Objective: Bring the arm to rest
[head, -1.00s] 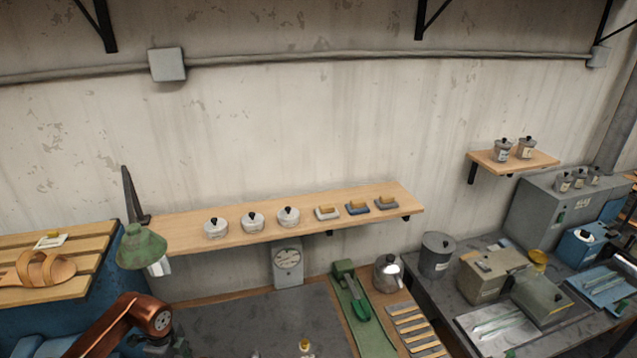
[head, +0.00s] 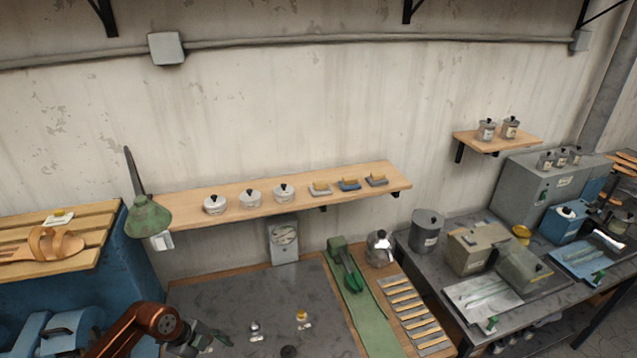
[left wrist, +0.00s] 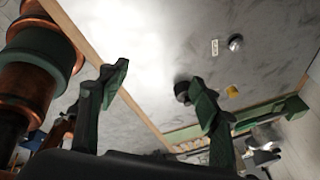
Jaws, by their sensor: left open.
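My left arm, copper coloured, comes in at the lower left of the head view. Its gripper (head: 208,340) is over the left part of the grey bench top (head: 225,297). In the left wrist view the two green-tipped fingers (left wrist: 157,85) stand wide apart with nothing between them. A dark round piece (left wrist: 182,88) shows beside the right finger, partly covered by it. A small silver knob (head: 254,327) and a yellow-topped piece (head: 301,315) stand on the bench top to the right of the gripper. My right gripper is not in view.
A green lamp (head: 148,216) stands behind the arm. A green tool (head: 344,265), a metal pot (head: 379,248) and several strips line the bench's right side. A blue cabinet (head: 136,262) stands left.

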